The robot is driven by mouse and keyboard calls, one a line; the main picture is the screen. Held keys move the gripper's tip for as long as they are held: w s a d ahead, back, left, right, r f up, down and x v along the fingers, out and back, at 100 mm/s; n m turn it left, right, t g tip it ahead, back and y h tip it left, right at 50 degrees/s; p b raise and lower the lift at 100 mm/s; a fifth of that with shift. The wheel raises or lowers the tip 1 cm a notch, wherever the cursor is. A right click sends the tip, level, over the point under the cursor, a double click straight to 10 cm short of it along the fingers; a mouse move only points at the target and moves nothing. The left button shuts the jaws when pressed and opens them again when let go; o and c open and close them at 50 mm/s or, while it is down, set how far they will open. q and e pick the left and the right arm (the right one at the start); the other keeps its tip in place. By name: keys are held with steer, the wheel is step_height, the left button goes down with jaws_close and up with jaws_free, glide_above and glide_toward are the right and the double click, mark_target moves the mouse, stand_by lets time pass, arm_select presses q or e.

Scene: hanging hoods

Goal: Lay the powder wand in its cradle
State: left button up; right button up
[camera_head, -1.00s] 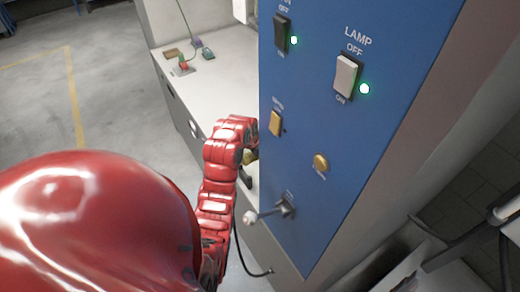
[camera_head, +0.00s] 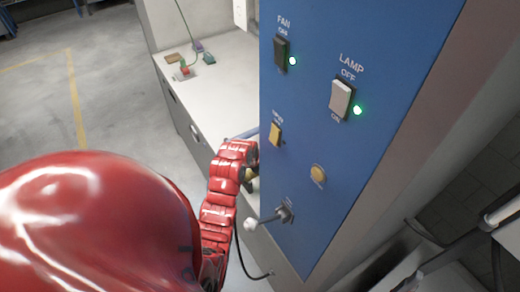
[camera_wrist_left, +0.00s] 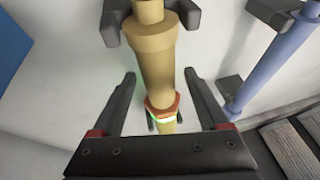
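A tan wand (camera_wrist_left: 155,62) with an orange ring and a bright band runs down the middle of the left wrist view. Its upper part lies between the prongs of a dark bracket (camera_wrist_left: 113,24) on a pale wall. I cannot tell how fully it is seated. My left gripper (camera_wrist_left: 160,77) is open, with one finger on each side of the wand and visible gaps between. In the head view my left arm reaches behind the blue panel's edge, which largely hides the gripper. My right gripper is not in view.
A blue rod (camera_wrist_left: 275,58) sits beside the tan wand in its own dark holder. In the head view, a blue panel (camera_head: 345,160) with switches, a knob and a protruding lever (camera_head: 268,219) stands close to the arm. A white counter (camera_head: 222,92) holds small blocks.

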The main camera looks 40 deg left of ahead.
arm_select(q)
steer(key=shift+f, duration=0.1)
steer(key=b+v, duration=0.1)
steer(key=v, duration=0.1)
steer(key=b+v, duration=0.2)
steer(key=shift+w+a+r, duration=0.15)
steer(key=shift+a+r, duration=0.1)
steer(key=shift+r, duration=0.05)
steer(key=v, duration=0.3)
steer(key=shift+w+r, duration=0.1)
steer(key=shift+w, duration=0.05)
steer(key=p+v, duration=0.6)
steer(key=v, duration=0.3)
steer(key=shift+s+r, duration=0.2)
steer(key=shift+r, duration=0.15)
